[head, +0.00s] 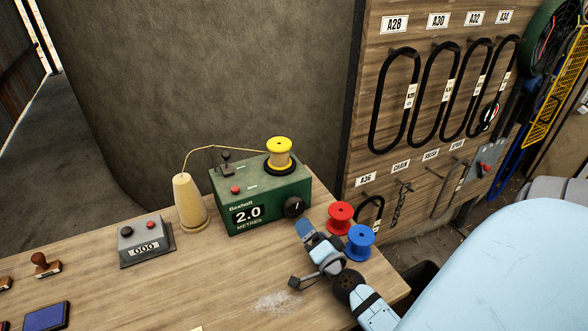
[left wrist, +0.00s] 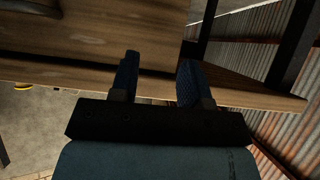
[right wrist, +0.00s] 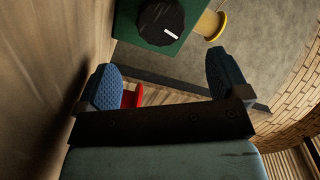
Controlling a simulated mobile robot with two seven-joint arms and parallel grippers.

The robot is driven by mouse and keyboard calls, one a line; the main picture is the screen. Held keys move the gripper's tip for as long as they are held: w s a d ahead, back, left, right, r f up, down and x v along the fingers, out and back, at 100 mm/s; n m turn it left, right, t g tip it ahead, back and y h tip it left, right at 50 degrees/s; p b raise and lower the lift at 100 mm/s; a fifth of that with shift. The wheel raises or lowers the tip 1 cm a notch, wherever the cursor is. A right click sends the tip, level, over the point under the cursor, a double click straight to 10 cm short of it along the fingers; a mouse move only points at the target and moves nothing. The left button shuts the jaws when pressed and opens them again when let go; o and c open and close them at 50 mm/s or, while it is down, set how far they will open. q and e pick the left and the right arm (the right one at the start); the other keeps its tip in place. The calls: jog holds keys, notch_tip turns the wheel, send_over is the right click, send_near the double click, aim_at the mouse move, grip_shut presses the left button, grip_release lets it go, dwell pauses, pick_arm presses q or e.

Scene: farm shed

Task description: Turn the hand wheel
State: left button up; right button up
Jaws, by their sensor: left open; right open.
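The black hand wheel (head: 294,207), a round knob with a white mark, is on the front of the green metre box (head: 240,195) reading 2.0. In the right wrist view the hand wheel (right wrist: 160,20) shows at the top, ahead of and apart from my fingers. My right gripper (head: 304,254) is open and empty, just in front of and below the wheel; it also shows in the right wrist view (right wrist: 163,68). My left gripper (left wrist: 157,62) is open and empty near a wooden edge (left wrist: 150,92), outside the head view.
A red spool (head: 341,216) and a blue spool (head: 360,243) stand close beside my right gripper. A yellow spool (head: 280,152) sits on the box, its cord running to a cone (head: 188,204). A grey counter box (head: 146,244) stands left. A pegboard (head: 370,110) rises behind.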

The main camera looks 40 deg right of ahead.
aim_at(296, 210)
jog(key=p+x, duration=0.1)
jog(key=x, duration=0.7)
jog(key=shift+w+a, duration=0.1)
jog(key=shift+w, duration=0.05)
jog(key=shift+w+d, duration=0.2)
jog(key=shift+w, duration=0.4)
jog(key=c, duration=0.9)
jog(key=shift+m, duration=0.3)
